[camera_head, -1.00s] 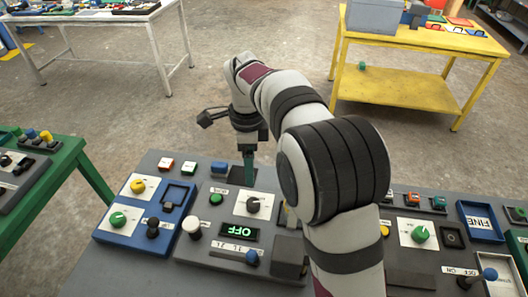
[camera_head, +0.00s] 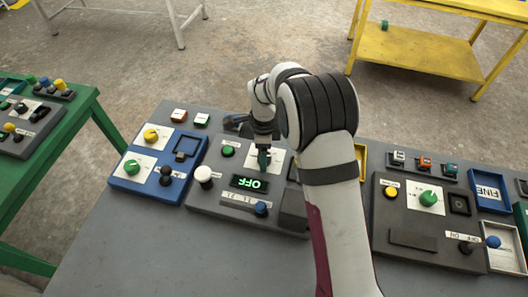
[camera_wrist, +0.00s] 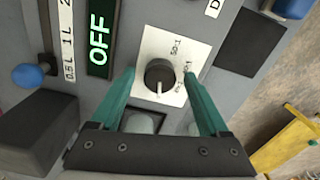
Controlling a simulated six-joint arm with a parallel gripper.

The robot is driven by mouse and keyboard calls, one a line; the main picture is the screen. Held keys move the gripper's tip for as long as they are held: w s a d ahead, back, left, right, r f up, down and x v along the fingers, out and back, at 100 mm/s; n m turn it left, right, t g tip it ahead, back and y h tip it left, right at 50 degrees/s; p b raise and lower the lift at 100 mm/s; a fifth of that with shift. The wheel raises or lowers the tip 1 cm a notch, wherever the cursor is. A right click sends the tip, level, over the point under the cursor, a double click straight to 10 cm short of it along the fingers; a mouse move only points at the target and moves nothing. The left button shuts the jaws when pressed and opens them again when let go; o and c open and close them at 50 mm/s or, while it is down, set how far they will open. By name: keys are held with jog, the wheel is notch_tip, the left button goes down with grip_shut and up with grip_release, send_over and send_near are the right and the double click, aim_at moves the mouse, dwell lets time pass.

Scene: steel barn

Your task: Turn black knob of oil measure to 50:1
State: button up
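The black knob (camera_wrist: 160,77) sits on a white plate (camera_wrist: 151,42) on a grey panel (camera_head: 209,194). In the wrist view its white pointer line faces the bottom of the picture. Small ratio labels are printed around it; one near the top looks like 50:1, and the others are hard to read. My gripper (camera_head: 263,160) is above the plate and hides the knob in the head view. In the wrist view its two green fingers (camera_wrist: 159,76) are apart, one on each side of the knob, with visible gaps. Whether the fingertips reach knob height is unclear.
Beside the knob plate is a display reading OFF (camera_head: 248,183). A blue knob (camera_head: 261,208), a white knob (camera_head: 204,174) and a green button (camera_head: 228,151) share the panel. A blue panel (camera_head: 128,181) stands left, another grey panel (camera_head: 392,228) right. The table front (camera_head: 170,255) is bare.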

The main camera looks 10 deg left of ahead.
grip_shut()
